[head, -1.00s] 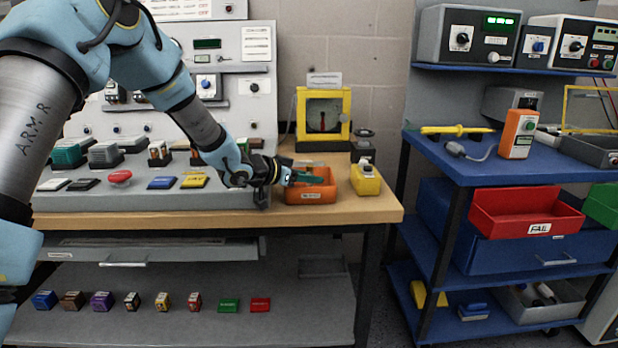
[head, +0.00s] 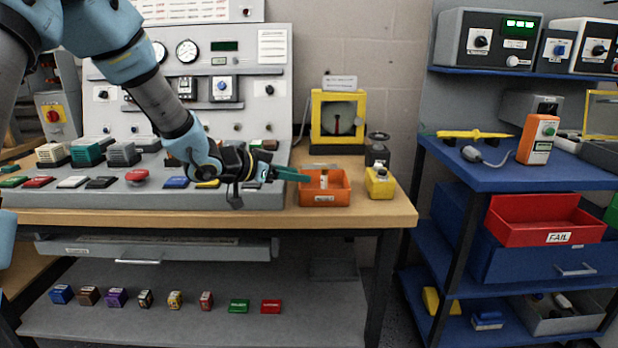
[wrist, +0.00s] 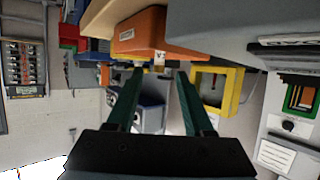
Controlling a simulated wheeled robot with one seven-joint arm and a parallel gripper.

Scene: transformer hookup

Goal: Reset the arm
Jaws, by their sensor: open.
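My gripper (head: 290,174) is at the right end of the workbench, just left of the orange bin (head: 325,199) in the head view. In the wrist view my gripper (wrist: 160,72) shows two dark green fingers spread apart with nothing between them. The orange bin (wrist: 152,32) lies beyond the fingertips there. A small pale item stands in the bin in the head view. My arm reaches from the upper left across the front of the sloped console.
The console (head: 110,195) with several coloured blocks lies under my arm. A yellow-framed device (head: 338,118) and a yellow box (head: 379,183) stand right of it. A blue cart (head: 560,178) with a red FAIL bin (head: 545,222) is at right. A gap separates bench and cart.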

